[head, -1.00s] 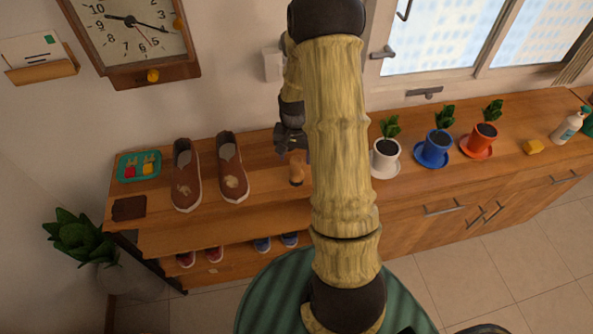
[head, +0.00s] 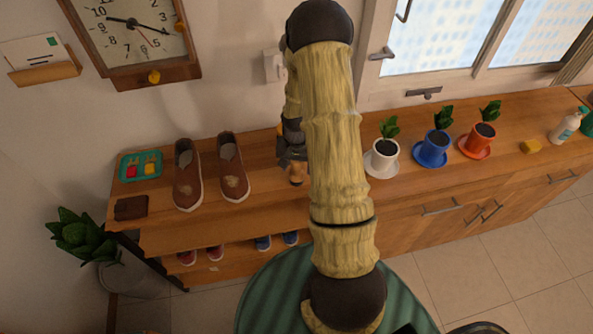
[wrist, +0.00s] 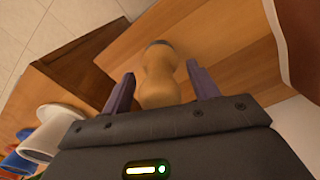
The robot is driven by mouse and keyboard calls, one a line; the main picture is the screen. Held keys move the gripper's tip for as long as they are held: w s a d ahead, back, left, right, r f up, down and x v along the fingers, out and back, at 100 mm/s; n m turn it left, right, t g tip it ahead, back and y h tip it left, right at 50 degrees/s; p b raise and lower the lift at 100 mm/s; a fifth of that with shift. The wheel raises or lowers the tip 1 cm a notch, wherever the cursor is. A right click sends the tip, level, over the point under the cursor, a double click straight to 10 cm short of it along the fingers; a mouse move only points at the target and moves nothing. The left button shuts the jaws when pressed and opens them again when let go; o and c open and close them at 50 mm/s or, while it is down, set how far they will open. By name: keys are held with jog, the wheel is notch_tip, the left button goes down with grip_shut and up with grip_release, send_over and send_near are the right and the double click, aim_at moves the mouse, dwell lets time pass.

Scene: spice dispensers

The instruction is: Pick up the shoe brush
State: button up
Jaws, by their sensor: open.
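The shoe brush (head: 296,175) stands on the wooden shelf top to the right of the brown shoes; in the head view only part of its tan handle shows below my gripper (head: 291,158). In the wrist view the brush (wrist: 160,75) is a tan, rounded handle with a darker end. My gripper (wrist: 160,95) is open, with one dark finger on each side of the handle. A gap shows between the handle and the fingers. The lower part of the brush is hidden by the gripper body.
Two brown shoes (head: 187,178) stand left of the brush, with a teal tray (head: 141,166) and a dark brown cloth or wallet (head: 131,208) farther left. Potted plants in white (head: 382,160), blue (head: 431,150) and red (head: 478,142) cups stand to the right.

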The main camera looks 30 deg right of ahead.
jog(key=c, duration=1.1)
jog(key=shift+w+r, duration=0.1)
jog(key=shift+r, duration=0.45)
jog(key=r+b, duration=0.1)
jog(key=r, duration=0.8)
jog(key=shift+s, duration=0.2)
jog(key=shift+w, duration=0.1)
